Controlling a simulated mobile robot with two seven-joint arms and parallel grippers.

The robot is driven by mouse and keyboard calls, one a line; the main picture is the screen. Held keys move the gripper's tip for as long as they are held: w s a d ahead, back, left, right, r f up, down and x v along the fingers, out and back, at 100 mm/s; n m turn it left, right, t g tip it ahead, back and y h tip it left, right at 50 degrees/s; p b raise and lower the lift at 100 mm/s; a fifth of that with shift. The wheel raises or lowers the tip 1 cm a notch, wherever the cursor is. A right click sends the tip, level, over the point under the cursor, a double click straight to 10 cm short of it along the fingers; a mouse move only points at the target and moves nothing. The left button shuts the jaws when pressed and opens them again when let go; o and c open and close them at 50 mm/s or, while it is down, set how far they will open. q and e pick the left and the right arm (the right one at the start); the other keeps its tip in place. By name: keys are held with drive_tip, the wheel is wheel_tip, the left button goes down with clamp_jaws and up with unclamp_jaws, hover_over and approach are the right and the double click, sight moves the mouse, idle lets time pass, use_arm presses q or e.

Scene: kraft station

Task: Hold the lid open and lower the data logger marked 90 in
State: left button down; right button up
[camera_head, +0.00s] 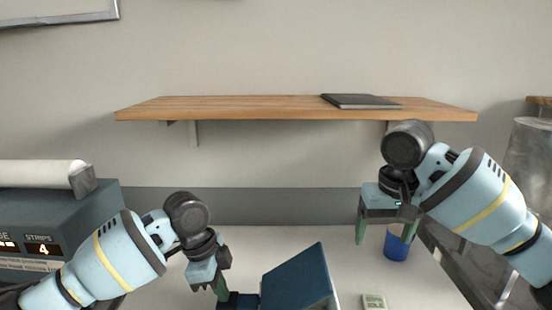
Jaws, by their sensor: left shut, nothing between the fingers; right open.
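A dark blue box with a raised, tilted lid (298,279) stands at the bottom middle, cut off by the picture's lower edge. Its inside is hidden. My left gripper (221,293) is shut and empty, pointing down just left of the box; I cannot tell whether it touches it. A small pale device with a display (374,301), probably the data logger, lies on the table right of the lid, partly cut off; its marking is not readable. My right gripper (385,232) is open and empty, pointing down above and behind that device.
A blue cup (397,246) stands behind or beside the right gripper's right finger. A grey machine (60,222) with a white roll (38,173) is at the left. A wooden shelf (250,108) bearing a dark flat item (361,101) spans the wall.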

use_arm(q)
drive_tip(key=shift+r, duration=0.1)
drive_tip(key=shift+d+r, duration=0.2)
drive_tip(key=shift+r, duration=0.55)
drive_tip(key=shift+d+r, duration=0.35)
drive_tip(key=shift+r, duration=0.45)
drive_tip(key=d+v, duration=0.1)
drive_tip(key=v, duration=0.6)
drive_tip(key=shift+d+r, duration=0.15)
drive_tip(key=shift+d, duration=0.2)
idle(0.9)
